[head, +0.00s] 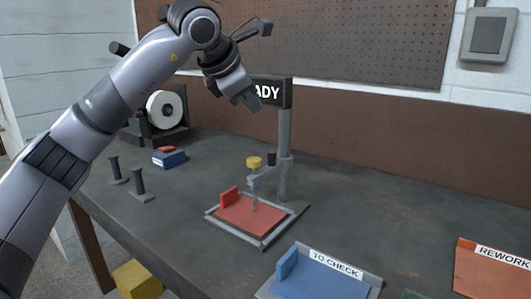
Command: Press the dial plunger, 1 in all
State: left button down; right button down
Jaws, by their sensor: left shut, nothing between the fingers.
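The dial plunger, with a round yellow cap (254,162), is mounted on an arm of a grey upright post (284,150). Its thin stem points down over a red plate in a grey-framed fixture (210,217). A dark sign (287,93) tops the post; its visible letters read "ADY", the rest hidden behind my gripper. My left gripper (246,100) is shut and empty, pointing down beside the sign. In the picture it is above the yellow cap and apart from it. My right gripper is not in view.
A blue tray marked TO CHECK (338,260) and an orange REWORK tray (490,272) lie at front and right. A tape roll (164,109), a blue block (170,160) and two small dark posts (138,181) stand left. The bench's right middle is clear.

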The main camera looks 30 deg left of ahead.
aim_at(252, 161)
pick_arm(q)
jog(key=shift+w+a+r, duration=0.1)
jog(key=shift+w, duration=0.1)
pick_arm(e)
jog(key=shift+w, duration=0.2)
pick_arm(q)
jog(key=shift+s, duration=0.1)
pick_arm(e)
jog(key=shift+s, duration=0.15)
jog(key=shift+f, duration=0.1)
